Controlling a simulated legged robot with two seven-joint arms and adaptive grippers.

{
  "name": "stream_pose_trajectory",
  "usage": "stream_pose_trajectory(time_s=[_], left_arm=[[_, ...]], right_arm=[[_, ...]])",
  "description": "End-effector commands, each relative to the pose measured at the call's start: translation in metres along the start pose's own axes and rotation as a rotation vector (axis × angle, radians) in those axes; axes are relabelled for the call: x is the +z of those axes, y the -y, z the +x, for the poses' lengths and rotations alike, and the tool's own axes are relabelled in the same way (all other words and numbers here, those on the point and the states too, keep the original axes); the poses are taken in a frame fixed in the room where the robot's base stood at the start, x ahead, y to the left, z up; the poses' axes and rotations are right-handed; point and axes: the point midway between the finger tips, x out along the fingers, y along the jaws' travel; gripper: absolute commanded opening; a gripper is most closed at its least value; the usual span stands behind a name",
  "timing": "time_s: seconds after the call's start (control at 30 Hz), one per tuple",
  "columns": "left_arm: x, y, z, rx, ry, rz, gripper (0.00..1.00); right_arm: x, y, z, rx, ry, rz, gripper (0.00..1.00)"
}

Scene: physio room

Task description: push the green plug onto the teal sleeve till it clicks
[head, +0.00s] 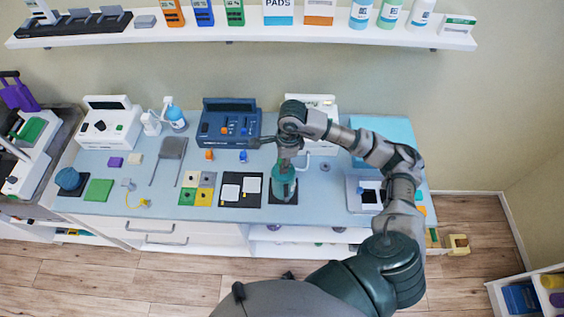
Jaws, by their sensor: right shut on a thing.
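The teal sleeve (284,190) stands upright on a dark square pad near the front edge of the blue-topped bench. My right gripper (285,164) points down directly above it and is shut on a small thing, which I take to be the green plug. The plug is hidden by the fingers and wrist, so I cannot tell whether it touches the sleeve or is in line with it. My left gripper is not in view.
A dark blue device (230,122) stands behind and left of the gripper, and a white device is partly hidden behind my arm. A black mat with white cards (240,203) lies just left of the sleeve. A white tray-like unit (355,204) stands to the right.

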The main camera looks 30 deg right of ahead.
Motion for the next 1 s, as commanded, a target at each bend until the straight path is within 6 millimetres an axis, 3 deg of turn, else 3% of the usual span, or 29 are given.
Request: stream_pose_trajectory(time_s=[1.0], left_arm=[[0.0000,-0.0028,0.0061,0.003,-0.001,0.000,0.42]], right_arm=[[-0.0004,0.0002,0.0050,-0.001,0.000,0.000,0.09]])
